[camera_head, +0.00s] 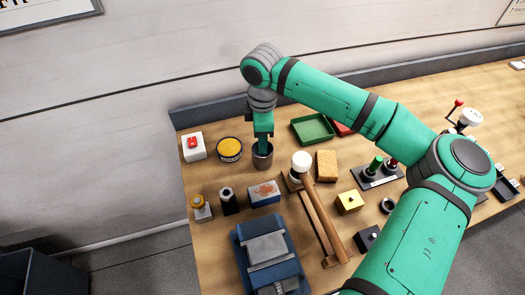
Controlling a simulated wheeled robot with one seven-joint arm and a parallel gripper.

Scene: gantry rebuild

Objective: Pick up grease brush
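My gripper (263,139) points down over a grey metal cup (262,157) near the back left of the workbench. Its tip is at or just inside the cup's rim. The fingers are small and partly hidden, so I cannot tell whether they are open or shut. I cannot make out a grease brush anywhere; the inside of the cup is mostly hidden by my gripper. A round tin with a yellow top (230,149) stands just left of the cup.
A red button on a white box (193,146) is at the left edge. A white-headed mallet (301,164), a sponge (326,165), a green tray (312,129) and a blue vise (268,255) surround the cup. My arm crosses the right side.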

